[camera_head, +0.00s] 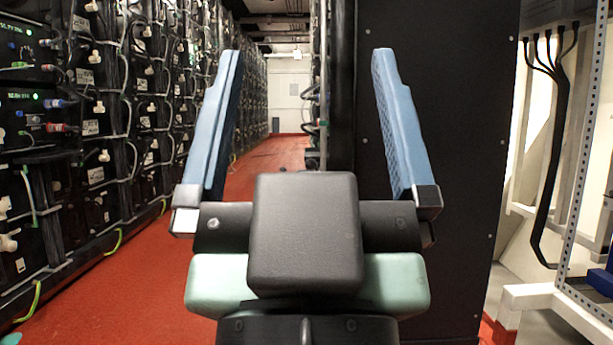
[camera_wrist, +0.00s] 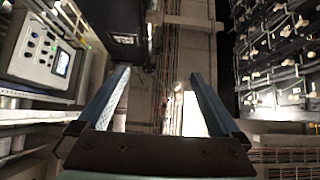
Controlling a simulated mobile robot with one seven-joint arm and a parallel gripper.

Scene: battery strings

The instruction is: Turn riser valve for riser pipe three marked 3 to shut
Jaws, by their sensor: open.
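My gripper (camera_head: 306,55) stands upright in the middle of the head view, its two blue fingers wide apart with nothing between them. In the wrist view my gripper (camera_wrist: 160,74) also shows open and empty, with its fingers pointing away. I cannot make out a riser pipe marked 3 or its valve in either view. The gripper touches nothing that I can see.
Racks of battery units (camera_head: 110,130) with cables line the left. A red floor aisle (camera_head: 265,165) runs clear to a far wall. A tall black cabinet (camera_head: 465,150) stands close behind the gripper's right finger. A white frame (camera_head: 575,180) is at right. The wrist view shows a control panel (camera_wrist: 45,50).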

